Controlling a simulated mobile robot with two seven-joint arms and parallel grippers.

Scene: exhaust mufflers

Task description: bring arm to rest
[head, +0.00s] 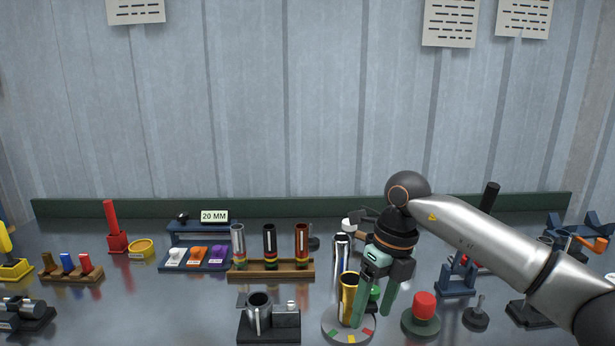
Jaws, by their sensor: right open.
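My right arm comes in from the right side of the head view. My right gripper (375,308) points down over the table, its two green fingers spread apart with nothing seen held between them. The left finger is close beside a gold tube (348,288) that stands upright on a round grey plate (333,329) with coloured patches. I cannot tell whether finger and tube touch. A small green part shows behind the fingers, partly hidden. My left gripper is not in view.
A red-topped green button (424,308) stands right of the gripper, near a small black lever (476,316). A dark block with a cup (259,311) is to the left. Behind are a wooden rack (270,273) with tubes and a chrome tube (342,252).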

